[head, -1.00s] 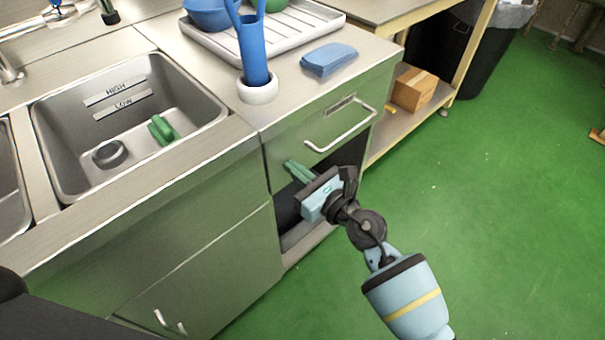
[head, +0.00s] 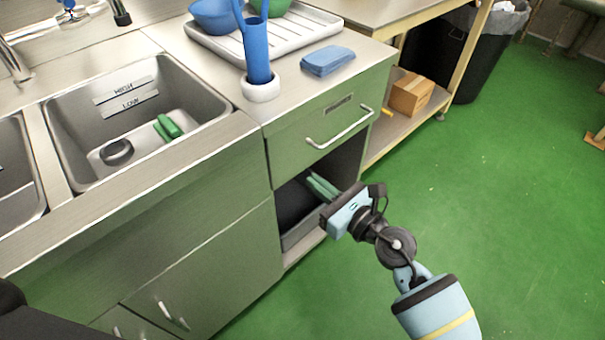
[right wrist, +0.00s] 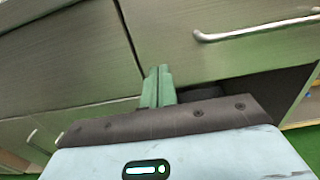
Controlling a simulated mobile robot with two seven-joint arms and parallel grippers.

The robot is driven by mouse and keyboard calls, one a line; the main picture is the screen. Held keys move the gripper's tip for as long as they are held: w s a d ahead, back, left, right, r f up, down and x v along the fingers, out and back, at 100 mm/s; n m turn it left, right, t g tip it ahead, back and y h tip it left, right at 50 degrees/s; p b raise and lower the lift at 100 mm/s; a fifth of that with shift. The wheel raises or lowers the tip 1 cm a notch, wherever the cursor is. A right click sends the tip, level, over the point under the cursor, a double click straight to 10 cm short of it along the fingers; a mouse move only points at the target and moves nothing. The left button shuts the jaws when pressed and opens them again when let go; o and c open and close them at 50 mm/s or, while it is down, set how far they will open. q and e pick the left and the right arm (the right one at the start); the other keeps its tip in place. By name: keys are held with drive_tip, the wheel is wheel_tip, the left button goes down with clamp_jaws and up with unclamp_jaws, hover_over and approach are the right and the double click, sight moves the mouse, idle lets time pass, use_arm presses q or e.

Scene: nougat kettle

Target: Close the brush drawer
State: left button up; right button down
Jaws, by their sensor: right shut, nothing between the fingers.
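The brush drawer (head: 300,140) is the steel front with a bar handle (head: 340,128) and a small label, under the counter's right end. It looks flush with the cabinet, and no drawer interior shows. In the right wrist view the drawer front (right wrist: 230,55) fills the upper right, with its handle (right wrist: 255,30). My right gripper (head: 312,180) is shut and empty, its green fingers just below the drawer front, before the open bay. The fingers also show in the right wrist view (right wrist: 158,72). I cannot tell whether they touch anything. My left gripper is out of view.
The open bay (head: 292,205) lies below the drawer. On the counter are a blue brush in a white holder (head: 261,90), a blue sponge (head: 328,60) and a drying tray (head: 290,43). A sink (head: 75,120) is at left. The green floor (head: 500,200) at right is clear.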

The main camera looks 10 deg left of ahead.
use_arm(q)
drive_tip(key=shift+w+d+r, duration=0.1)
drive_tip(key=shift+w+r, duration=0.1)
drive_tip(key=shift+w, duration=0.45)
use_arm(e)
drive_tip(key=v, duration=0.6)
drive_tip(key=shift+d, duration=0.4)
drive_tip(key=shift+f, duration=0.2)
